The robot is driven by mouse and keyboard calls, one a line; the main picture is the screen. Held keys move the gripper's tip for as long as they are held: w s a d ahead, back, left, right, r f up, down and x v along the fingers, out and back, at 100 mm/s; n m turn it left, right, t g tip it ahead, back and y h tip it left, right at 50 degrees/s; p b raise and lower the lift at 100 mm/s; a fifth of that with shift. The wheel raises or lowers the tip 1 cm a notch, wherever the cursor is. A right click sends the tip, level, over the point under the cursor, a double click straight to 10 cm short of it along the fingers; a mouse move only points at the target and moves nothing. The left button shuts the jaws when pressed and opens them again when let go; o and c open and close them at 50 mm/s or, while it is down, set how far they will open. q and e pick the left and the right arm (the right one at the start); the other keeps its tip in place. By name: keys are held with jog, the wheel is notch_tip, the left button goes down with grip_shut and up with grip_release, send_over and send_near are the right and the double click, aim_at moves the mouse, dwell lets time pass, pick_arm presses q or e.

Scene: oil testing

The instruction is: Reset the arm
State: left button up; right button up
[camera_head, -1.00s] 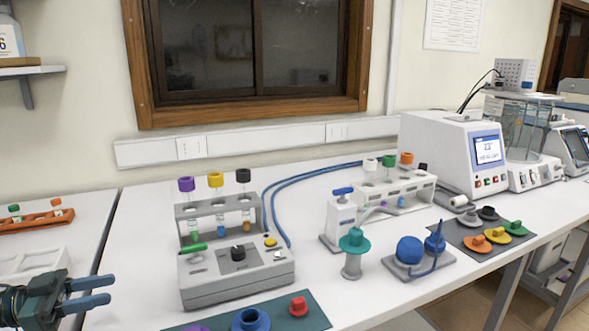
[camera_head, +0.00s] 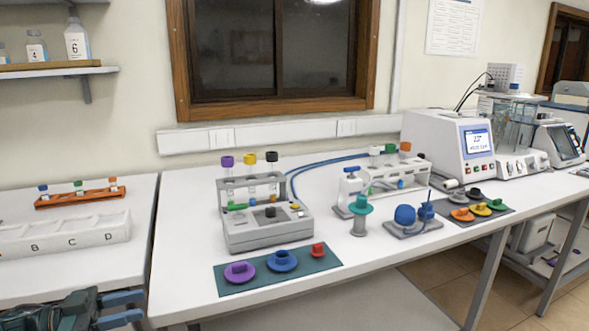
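My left gripper (camera_head: 124,310) shows at the bottom left, in front of the left table's front edge. Its two blue-tipped fingers are apart with nothing between them, so it is open. It touches no object. My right gripper is not in view.
A grey tube device (camera_head: 265,235) holds several capped tubes on the middle table. A dark green mat (camera_head: 224,287) bears purple, blue and red pieces at the front edge. A white lettered rack (camera_head: 60,238) and an orange tube rack (camera_head: 80,197) stand on the left table.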

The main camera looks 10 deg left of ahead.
pick_arm(q)
jog(key=s+d+f+n+t+y+p, duration=0.2)
jog(key=d+f+n+t+y, duration=0.25)
jog(key=d+f, duration=1)
jog(key=s+d+f+n+g+y+p, duration=0.1)
jog(key=s+d+f+n+g+y, duration=0.2)
jog(key=s+d+y, duration=0.4)
jog(key=s+d+f+g, duration=0.1)
jog(key=s+d, duration=0.1)
jog(key=s, duration=0.1)
jog(key=shift+s+d+f+n, duration=0.15)
jog(key=shift+s+d+n, duration=0.2)
jog(key=shift+s+d, duration=0.05)
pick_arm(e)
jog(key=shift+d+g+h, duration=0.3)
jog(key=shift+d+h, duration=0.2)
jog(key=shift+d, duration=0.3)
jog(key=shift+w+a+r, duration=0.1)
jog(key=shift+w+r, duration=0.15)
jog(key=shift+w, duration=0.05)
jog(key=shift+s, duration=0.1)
